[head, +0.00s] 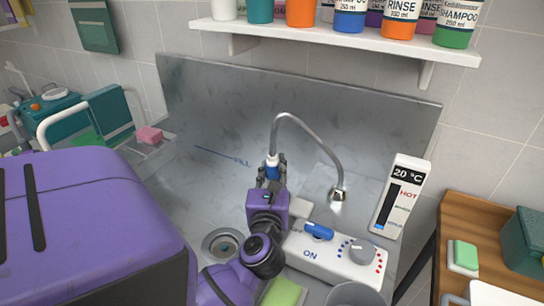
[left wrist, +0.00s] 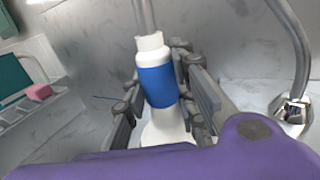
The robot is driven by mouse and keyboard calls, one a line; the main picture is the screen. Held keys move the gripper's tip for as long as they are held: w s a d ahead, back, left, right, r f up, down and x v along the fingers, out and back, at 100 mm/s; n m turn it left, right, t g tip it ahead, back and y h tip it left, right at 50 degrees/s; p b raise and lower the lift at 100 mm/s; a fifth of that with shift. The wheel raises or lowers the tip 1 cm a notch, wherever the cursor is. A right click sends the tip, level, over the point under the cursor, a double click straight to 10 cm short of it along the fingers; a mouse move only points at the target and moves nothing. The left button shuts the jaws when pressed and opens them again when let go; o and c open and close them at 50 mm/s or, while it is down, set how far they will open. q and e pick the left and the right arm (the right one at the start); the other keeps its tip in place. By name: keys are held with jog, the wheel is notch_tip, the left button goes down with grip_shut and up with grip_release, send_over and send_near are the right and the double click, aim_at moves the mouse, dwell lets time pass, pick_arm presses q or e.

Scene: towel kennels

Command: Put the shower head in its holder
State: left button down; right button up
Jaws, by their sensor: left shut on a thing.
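The shower head (head: 273,168) is white with a blue band on its handle. My left gripper (head: 271,183) is shut around that blue band, seen closely in the left wrist view (left wrist: 157,86). The white lower part flares out below the fingers and is partly hidden by my gripper. A grey hose (head: 300,127) rises from the handle's upper end and arcs right, down to a chrome fitting (head: 338,194) on the steel tub. The fitting also shows in the left wrist view (left wrist: 292,108). I cannot make out the holder for certain. My right gripper is not in view.
A white control box (head: 335,262) with a knob and blue lever stands right of my gripper. A temperature panel (head: 401,195) stands beyond it. The drain (head: 222,246) lies left. A bottle shelf (head: 340,42) hangs above the steel backsplash (head: 230,100).

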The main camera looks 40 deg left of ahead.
pick_arm(q)
jog(key=shift+d+f, duration=0.2)
jog(key=shift+f, duration=1.05)
jog(key=c, duration=1.4)
grip_release()
jog(key=shift+s, duration=0.1)
jog(key=shift+o, duration=0.2)
jog(key=r+v, duration=0.2)
jog(key=v, duration=0.5)
jog(key=shift+s+d, duration=0.2)
jog(key=shift+s, duration=0.15)
jog(key=shift+r, duration=0.2)
